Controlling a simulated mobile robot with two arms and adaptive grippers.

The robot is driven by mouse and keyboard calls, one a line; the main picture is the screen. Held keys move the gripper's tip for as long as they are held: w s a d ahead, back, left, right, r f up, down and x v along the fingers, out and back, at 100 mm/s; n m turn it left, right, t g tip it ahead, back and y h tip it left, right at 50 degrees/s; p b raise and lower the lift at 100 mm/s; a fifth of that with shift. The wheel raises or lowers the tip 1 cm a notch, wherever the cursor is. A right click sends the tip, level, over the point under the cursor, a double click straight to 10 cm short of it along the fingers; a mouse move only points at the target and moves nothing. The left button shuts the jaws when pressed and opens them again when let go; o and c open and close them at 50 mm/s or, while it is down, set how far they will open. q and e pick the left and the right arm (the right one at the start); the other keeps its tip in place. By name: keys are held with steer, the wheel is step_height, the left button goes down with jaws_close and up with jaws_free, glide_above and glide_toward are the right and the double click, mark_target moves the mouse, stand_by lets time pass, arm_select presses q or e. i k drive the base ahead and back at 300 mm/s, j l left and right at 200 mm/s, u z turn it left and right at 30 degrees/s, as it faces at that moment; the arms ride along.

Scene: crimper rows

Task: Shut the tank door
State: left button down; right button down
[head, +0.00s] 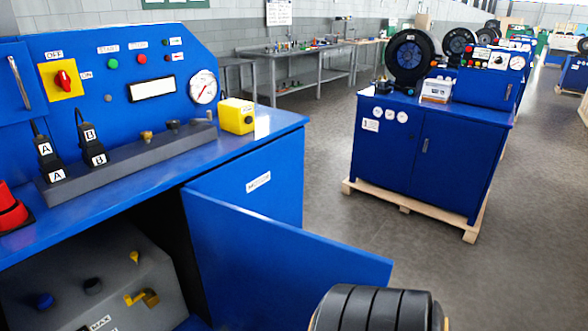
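The tank door (285,265) is a flat blue panel on the near blue cabinet. It stands open, swung outward toward the lower middle of the head view. Its free edge is near the right end of the panel, and its lower part is cut off by the frame. The grey tank (95,270) shows inside the open compartment at the lower left, with a blue cap, a black cap, a yellow valve and a "MAX" label.
The near cabinet's worktop (290,121) carries a yellow box (237,116), a grey bar (130,160) and black plugs. A second blue machine (430,145) stands on a wooden pallet (405,203) at the right. Grey floor (335,215) lies free between them.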

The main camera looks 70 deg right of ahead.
mark_target(258, 272)
steer(key=k+l, duration=0.1)
steer(key=l, duration=0.3)
steer(key=k+l+u, duration=0.15)
steer(key=l, duration=0.65)
steer(key=k+l+u, duration=0.1)
steer(key=l, duration=0.25)
steer(key=k+l+u, duration=0.1)
steer(key=k+l, duration=0.25)
steer(key=l, duration=0.4)
steer(key=k+l+u, duration=0.1)
steer(key=l, duration=0.8)
steer(key=k+u, duration=0.05)
